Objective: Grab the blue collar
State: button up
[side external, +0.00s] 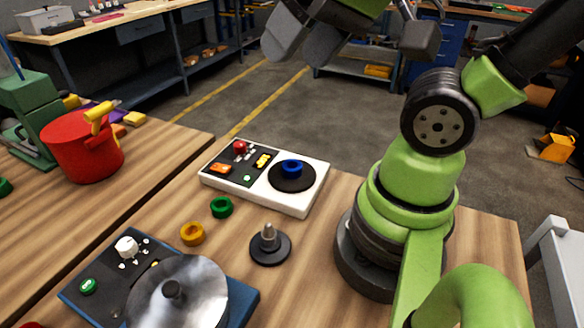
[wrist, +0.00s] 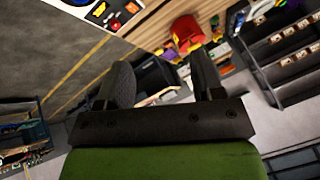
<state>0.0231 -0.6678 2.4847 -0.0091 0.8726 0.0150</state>
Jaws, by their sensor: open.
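The blue collar (side external: 292,165) sits flat on a round black disc (side external: 291,183) on the right part of a white control box. In the wrist view, a blue piece of it (wrist: 79,2) shows, cut by the top left edge. My gripper (side external: 298,45) is high at the top of the side view, above and well apart from the collar. Its two fingers also show in the wrist view (wrist: 161,80), spread apart with nothing between them.
The white control box (side external: 257,198) has a red knob. A silver turntable (side external: 185,300) is in front. A red pot (side external: 80,147) stands left.

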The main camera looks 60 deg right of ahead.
jog(key=w+d+f+m+g+h, duration=0.1)
jog(key=w+d+f+m+g, duration=0.15)
jog(key=w+d+f, duration=0.2)
jog(key=g, duration=0.4)
send_over(289, 163)
jog(key=a, duration=0.2)
jog(key=shift+m+h, duration=0.3)
jog(key=shift+m, duration=0.15)
jog(key=f, duration=1.6)
jog(key=shift+s+d, duration=0.25)
jog(key=shift+d+f, duration=0.15)
jog(key=shift+f, duration=1.35)
jog(key=shift+d+f, duration=0.15)
jog(key=shift+f, duration=1.3)
jog(key=c, duration=0.9)
